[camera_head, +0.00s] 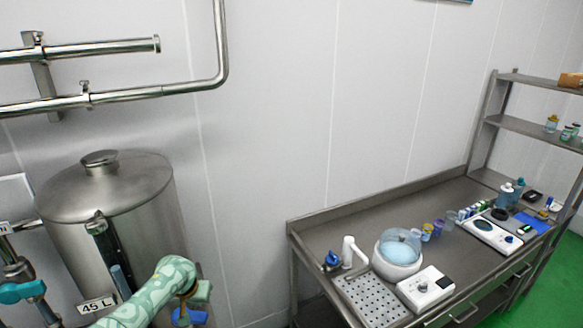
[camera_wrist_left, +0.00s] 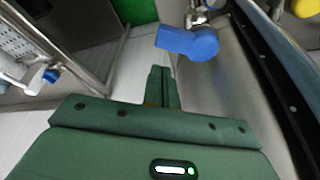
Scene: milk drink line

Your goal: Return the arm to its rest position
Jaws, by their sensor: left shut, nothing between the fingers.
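My left arm comes in from the bottom left in the head view, in front of the steel tank (camera_head: 140,225). My left gripper (camera_head: 203,291) is near the tank's lower right side, with a blue valve handle (camera_head: 190,316) just below it. In the left wrist view my left gripper (camera_wrist_left: 162,78) is shut and empty. The blue handle (camera_wrist_left: 188,42) shows beyond the fingertips, to their right, and appears apart from them. My right gripper is not in view.
A steel workbench (camera_head: 335,230) stands to the right, with a water bath (camera_head: 398,253), a perforated drain tray (camera_head: 372,300) and several small cups. A steel shelf rack (camera_head: 530,124) is at the far right. Pipes (camera_head: 120,95) run along the wall. Clear space lies between tank and bench.

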